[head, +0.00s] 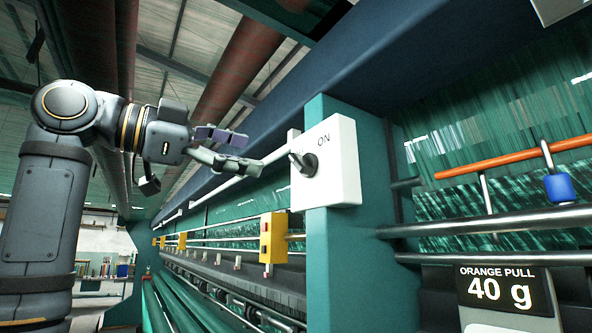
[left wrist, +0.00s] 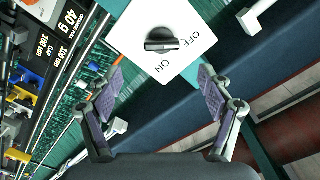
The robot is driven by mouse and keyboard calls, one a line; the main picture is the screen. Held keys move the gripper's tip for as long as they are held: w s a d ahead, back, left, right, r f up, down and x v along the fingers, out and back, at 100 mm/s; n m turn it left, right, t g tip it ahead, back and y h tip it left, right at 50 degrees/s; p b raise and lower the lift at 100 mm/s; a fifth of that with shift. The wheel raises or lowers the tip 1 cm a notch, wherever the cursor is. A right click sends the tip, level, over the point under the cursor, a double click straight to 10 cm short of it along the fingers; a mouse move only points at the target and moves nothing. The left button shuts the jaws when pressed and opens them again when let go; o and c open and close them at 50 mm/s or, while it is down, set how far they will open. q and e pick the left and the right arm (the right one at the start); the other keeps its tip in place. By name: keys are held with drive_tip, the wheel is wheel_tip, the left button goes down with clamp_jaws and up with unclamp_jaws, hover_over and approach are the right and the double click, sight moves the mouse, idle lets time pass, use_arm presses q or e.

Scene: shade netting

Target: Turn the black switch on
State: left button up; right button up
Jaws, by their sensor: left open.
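The black switch (head: 303,162) is a rotary knob on the front of a white box (head: 340,165) fixed to a teal post. In the left wrist view the knob (left wrist: 162,42) has a bar handle, with OFF printed to its right and ON below it. Whether the bar points at either label I cannot tell. In the head view only ON is readable. My left gripper (head: 246,152) is open and empty, just left of the knob and apart from it. In the left wrist view the knob lies beyond the two spread fingertips (left wrist: 160,73), roughly centred between them.
The teal post (head: 345,265) stands under the box. Behind it runs a long machine with green netting and a yellow box (head: 273,238). To the right are metal rails, an orange bar (head: 510,157), a blue block (head: 560,187) and a sign reading ORANGE PULL 40 g (head: 505,290).

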sight(295, 167)
use_arm(q)
drive_tip(key=p+x, duration=0.3)
drive_tip(key=x, duration=0.6)
drive_tip(key=shift+w+d+p, duration=0.25)
drive_tip(key=shift+w+p, duration=0.1)
drive_tip(key=shift+w+d, duration=0.4)
drive_tip(key=shift+a+f, duration=0.1)
drive_tip(key=c, duration=1.2)
drive_tip(key=shift+o, duration=0.2)
